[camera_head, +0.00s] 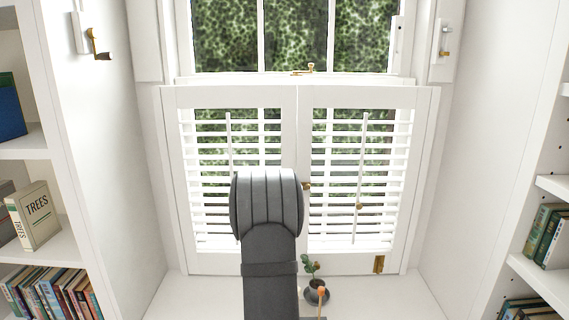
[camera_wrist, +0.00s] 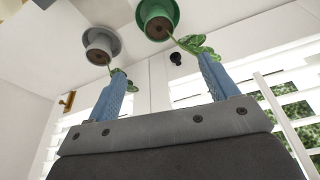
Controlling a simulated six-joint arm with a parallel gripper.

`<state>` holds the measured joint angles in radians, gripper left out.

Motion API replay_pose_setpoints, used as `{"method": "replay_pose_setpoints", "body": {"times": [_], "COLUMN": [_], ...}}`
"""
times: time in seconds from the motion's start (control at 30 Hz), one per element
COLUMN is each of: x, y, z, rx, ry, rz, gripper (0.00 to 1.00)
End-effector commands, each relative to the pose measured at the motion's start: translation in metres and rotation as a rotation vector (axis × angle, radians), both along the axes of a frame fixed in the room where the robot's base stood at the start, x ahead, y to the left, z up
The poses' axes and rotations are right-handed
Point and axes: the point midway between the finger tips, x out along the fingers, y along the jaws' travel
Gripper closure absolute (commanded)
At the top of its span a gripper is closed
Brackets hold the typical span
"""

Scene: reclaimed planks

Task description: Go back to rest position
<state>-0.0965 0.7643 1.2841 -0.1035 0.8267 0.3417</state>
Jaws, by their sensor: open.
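My gripper (camera_wrist: 162,64) shows in the wrist view with its two blue fingers spread apart and nothing between them. In the head view my dark arm hides it. In the wrist view, which looks upside down, a grey pot (camera_wrist: 96,48) with a small plant is beyond the left finger. A green pot (camera_wrist: 158,20) with a leafy plant is above, toward the right finger. Leaves overlap the fingertips in the picture; I cannot tell if they touch. The grey pot (camera_head: 316,294) stands on the white sill in the head view, right of my arm.
Closed white louvred shutters (camera_head: 172,180) stand behind my arm, with a dark knob (camera_wrist: 176,58). White shelves with books (camera_head: 36,215) flank both sides. An orange-tipped item (camera_head: 321,303) is near the grey pot. The sill's right part (camera_head: 375,295) looks clear.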

Motion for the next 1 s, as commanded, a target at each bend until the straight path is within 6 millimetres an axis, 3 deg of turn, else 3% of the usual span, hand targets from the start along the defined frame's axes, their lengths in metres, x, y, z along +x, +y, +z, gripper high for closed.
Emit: {"method": "replay_pose_setpoints", "body": {"times": [0.03,0.1,0.9,1.0], "x": [0.001,0.005,0.043,0.043], "y": [-0.001,-0.002,-0.009,-0.009], "z": [-0.019,-0.032,-0.168,-0.141], "rx": [-0.001,-0.001,-0.001,0.0], "ry": [0.013,0.013,0.01,0.005], "rz": [-0.001,-0.001,-0.001,0.0], "gripper": [0.21,0.21,0.21,0.21]}}
